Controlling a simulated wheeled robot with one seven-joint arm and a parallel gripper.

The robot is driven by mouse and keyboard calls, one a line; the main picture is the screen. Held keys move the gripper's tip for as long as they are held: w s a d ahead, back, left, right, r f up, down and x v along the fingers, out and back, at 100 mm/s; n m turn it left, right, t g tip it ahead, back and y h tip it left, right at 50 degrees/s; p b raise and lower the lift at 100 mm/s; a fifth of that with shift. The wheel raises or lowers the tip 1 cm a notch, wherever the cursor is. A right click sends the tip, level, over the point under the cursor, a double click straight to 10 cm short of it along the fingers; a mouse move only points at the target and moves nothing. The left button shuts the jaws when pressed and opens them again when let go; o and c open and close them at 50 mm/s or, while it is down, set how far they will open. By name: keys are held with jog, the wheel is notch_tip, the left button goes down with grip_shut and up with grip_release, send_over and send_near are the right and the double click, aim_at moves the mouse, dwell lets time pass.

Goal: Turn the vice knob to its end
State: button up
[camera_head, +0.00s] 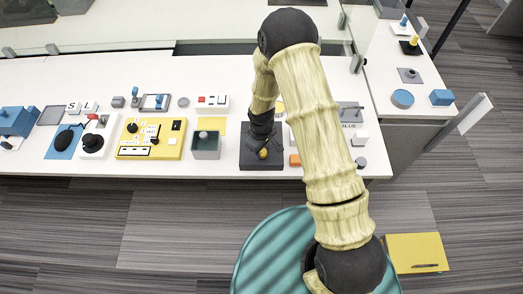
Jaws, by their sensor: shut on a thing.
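A dark grey square base (248,162) sits near the front edge of the white table, in the middle of the head view. The fingers are dark and small in this view and partly cover the knob. How far the knob is turned cannot be told.
A grey open box (206,146) stands left of the base, and a yellow panel with switches (152,139) is further left. My arm hides part of the table on the right. A side table (430,125) holds blue pieces.

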jog(key=m+b, duration=0.1)
jog(key=m, duration=0.3)
jog(key=shift+w+m, duration=0.1)
jog(key=shift+m, duration=0.3)
jog(key=o, duration=1)
jog(key=shift+r, duration=0.15)
notch_tip(320, 180, up, 17)
jog(key=b, duration=0.1)
jog(key=shift+b, duration=0.35)
jog(key=shift+r, duration=0.1)
